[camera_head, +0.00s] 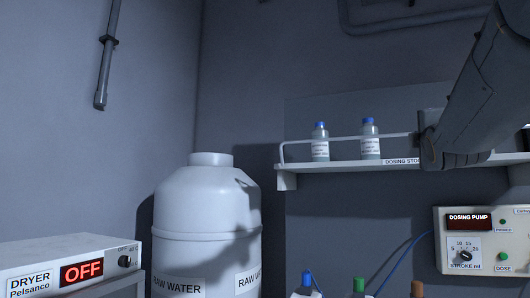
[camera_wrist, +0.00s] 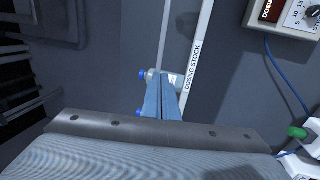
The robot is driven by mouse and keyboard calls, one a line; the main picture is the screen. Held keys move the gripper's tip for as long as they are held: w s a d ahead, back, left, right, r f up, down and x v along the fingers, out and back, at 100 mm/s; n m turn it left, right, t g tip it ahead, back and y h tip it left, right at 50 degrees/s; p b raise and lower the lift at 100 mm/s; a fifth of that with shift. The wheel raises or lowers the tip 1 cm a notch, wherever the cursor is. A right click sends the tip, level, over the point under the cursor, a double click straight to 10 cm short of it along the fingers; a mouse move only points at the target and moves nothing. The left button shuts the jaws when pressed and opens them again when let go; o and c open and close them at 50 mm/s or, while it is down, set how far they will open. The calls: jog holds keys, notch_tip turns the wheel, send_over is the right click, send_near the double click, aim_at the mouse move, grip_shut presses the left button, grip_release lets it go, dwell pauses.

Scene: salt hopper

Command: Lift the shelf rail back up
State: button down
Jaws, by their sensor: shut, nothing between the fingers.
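The shelf rail (camera_head: 350,138) is a thin pale bar with a bent left end. In the head view it runs above the white shelf (camera_head: 345,166), in front of two blue-capped bottles (camera_head: 320,142) (camera_head: 370,138). My arm hides its right part. In the wrist view the rail (camera_wrist: 165,38) runs beside the shelf edge labelled DOSING STOCK (camera_wrist: 193,62). My gripper (camera_wrist: 162,78) is shut and empty, its blue-grey fingers together, with the bottles partly behind them. I cannot tell whether the fingertips touch the rail. In the head view my arm hides the fingers.
A dosing pump box (camera_head: 485,242) is on the wall at lower right, with a blue hose (camera_head: 400,262) below the shelf. A large white raw water tank (camera_head: 207,225) stands left of the shelf. A dryer (camera_head: 70,268) reading OFF is at lower left.

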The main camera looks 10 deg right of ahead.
aim_at(405, 134)
jog(key=b+x, duration=0.1)
jog(key=x, duration=1)
jog(key=shift+w+d, duration=0.2)
jog(key=shift+d+r, duration=0.1)
